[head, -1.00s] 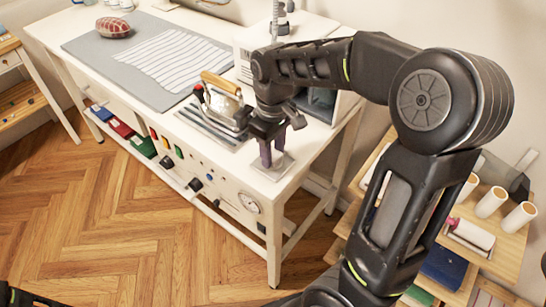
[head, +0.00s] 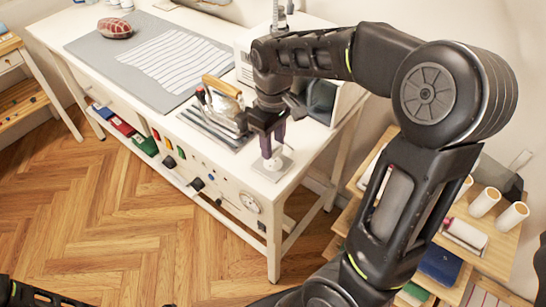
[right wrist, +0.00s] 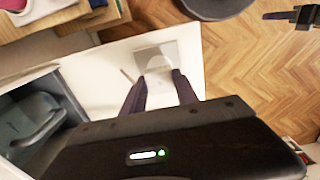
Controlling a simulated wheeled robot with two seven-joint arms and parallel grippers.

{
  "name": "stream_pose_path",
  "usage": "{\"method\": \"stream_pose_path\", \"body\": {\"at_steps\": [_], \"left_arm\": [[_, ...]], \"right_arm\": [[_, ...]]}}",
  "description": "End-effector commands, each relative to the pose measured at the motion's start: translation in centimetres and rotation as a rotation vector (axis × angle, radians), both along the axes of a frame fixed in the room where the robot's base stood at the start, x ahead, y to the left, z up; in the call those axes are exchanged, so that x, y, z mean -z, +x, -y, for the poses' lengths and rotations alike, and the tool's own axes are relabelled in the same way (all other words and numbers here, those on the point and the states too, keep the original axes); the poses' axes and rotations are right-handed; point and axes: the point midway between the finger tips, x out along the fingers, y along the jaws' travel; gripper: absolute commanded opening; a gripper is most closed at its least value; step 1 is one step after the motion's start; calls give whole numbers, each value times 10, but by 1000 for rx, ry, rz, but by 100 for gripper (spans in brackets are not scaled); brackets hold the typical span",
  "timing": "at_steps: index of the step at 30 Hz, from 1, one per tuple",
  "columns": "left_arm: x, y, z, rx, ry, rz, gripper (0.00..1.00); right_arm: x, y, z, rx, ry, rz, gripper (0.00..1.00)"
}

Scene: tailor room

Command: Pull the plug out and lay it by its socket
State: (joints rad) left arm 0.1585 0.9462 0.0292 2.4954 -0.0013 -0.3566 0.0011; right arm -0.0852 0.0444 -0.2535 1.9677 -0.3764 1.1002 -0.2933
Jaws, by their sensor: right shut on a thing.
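My right gripper (head: 271,148) is above the near right corner of the white work table, its dark fingers pointing down. It is shut on the pale plug (head: 273,163), whose lower part shows beneath the fingertips. The square light socket plate (head: 284,171) lies on the table top directly under it. I cannot tell whether the plug is clear of the socket.
An iron with a wooden handle (head: 222,86) stands on a striped rest left of my right gripper. A white machine (head: 322,98) stands behind it. A grey mat (head: 95,50) covers the far left of the table. A wooden shelf with rolls (head: 484,202) is at the right.

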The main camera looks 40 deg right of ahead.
Motion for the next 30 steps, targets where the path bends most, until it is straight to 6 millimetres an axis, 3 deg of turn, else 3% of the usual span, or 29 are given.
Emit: {"method": "stream_pose_path", "body": {"at_steps": [13,24,30], "left_arm": [[-14,0,0,0,0,0,0],[-13,0,0,0,0,0,0],[-1,0,0,0,0,0,0]], "right_arm": [[-17,0,0,0,0,0,0],[-16,0,0,1,0,0,0],[-4,-3,11,29,0,0,0]]}}
